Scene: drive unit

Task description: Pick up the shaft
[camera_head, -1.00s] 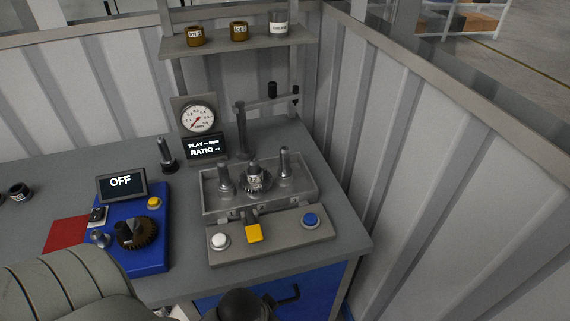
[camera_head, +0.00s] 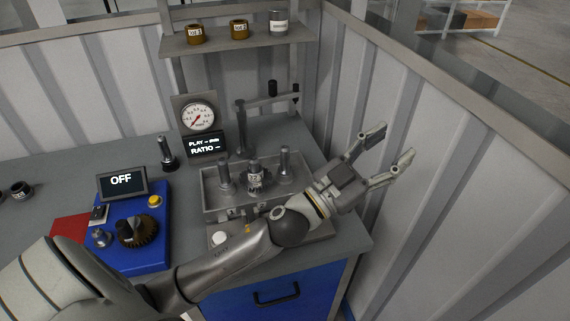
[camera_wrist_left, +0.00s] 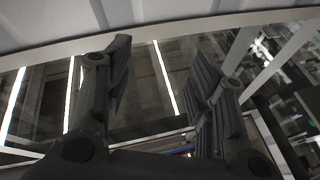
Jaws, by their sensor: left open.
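A dark upright shaft-like piece (camera_head: 167,153) stands on the table left of the gauge. Several metal posts stand in a grey tray (camera_head: 208,204), one at the left (camera_head: 225,178) and one at the right (camera_head: 286,166). I cannot tell which piece the task means. My left gripper (camera_head: 392,143) is open and empty, right of the tray and in front of the wall panel, apart from all these pieces. Its spread fingers also show in the left wrist view (camera_wrist_left: 160,85), with no shaft between them. My right gripper is out of view.
A blue unit (camera_head: 150,258) with an OFF display (camera_head: 121,181) and a gear stands at the left. A gauge (camera_head: 198,117), a RATIO display (camera_head: 205,147) and a shelf (camera_head: 240,41) stand behind. My left arm covers part of the button panel. The corrugated wall (camera_head: 440,200) bounds the right.

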